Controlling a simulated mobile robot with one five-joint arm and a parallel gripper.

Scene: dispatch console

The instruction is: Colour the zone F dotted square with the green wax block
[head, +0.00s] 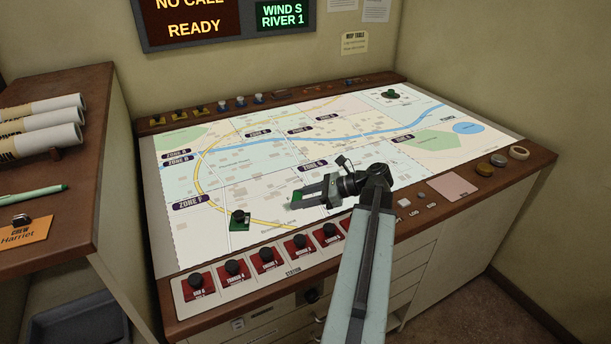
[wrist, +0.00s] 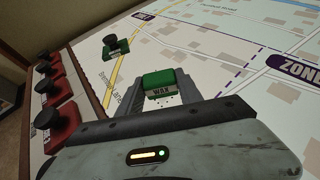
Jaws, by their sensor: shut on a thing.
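My gripper (head: 305,195) reaches left over the map and is shut on the green wax block (head: 297,197). The wrist view shows the block (wrist: 158,83) between the fingertips, with a white band reading WAX. It is over or on the map; I cannot tell whether it touches the paper. The purple ZONE F label (head: 190,201) is on the map's left part, farther left than the gripper. Small dark dots show just below the block in the wrist view; I cannot make out a whole dotted square.
A green piece with a black knob (head: 240,218) stands on the map left of my gripper; it also shows in the wrist view (wrist: 116,46). Several red knobbed pieces (head: 267,259) line the front edge. Another dark-knobbed piece (head: 390,94) is at the back. Map between is mostly clear.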

